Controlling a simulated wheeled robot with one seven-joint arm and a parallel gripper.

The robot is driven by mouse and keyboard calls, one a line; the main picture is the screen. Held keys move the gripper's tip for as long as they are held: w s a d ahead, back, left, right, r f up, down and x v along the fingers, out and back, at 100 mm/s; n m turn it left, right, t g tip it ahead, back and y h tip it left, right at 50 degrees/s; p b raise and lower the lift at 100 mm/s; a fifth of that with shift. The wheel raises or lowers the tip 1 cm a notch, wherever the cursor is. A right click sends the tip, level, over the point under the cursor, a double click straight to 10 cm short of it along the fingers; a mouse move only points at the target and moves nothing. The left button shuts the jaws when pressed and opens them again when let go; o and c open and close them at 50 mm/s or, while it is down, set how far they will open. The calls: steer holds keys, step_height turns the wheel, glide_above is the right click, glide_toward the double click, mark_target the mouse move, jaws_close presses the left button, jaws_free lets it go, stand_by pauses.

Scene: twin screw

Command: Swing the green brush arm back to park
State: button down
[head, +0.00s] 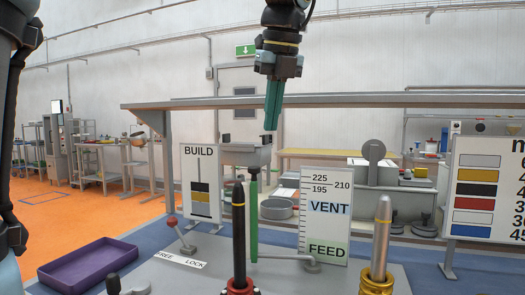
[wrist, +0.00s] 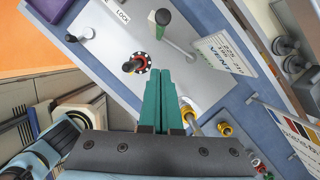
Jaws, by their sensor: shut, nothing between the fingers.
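The green brush arm (head: 254,225) stands upright behind the black screw, with a thin grey bar running right from its foot to a round pivot (head: 310,262) below the FEED sign. The wrist view shows the green piece (wrist: 162,17) at the top, with the pale bar slanting down right. My gripper (head: 271,127) hangs above the bench, fingers pointing down, higher in the picture than the green brush arm and apart from it. In the wrist view its teal fingers (wrist: 158,55) lie together, shut and empty.
A black screw (head: 239,225) in a red collar and a silver screw (head: 382,235) in a brass collar stand up in front. A red-knobbed lever (head: 173,222) is by the FREE/LOCK label. BUILD (head: 201,190) and VENT/FEED (head: 325,210) signs stand behind. A purple tray (head: 88,268) lies left.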

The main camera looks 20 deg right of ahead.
steer(key=w+f+p, duration=0.1)
steer(key=w+f, duration=0.6)
steer(key=f, duration=0.2)
steer(key=shift+d+f+p, duration=0.15)
steer(key=shift+f+p, duration=0.2)
steer(key=shift+p, duration=0.05)
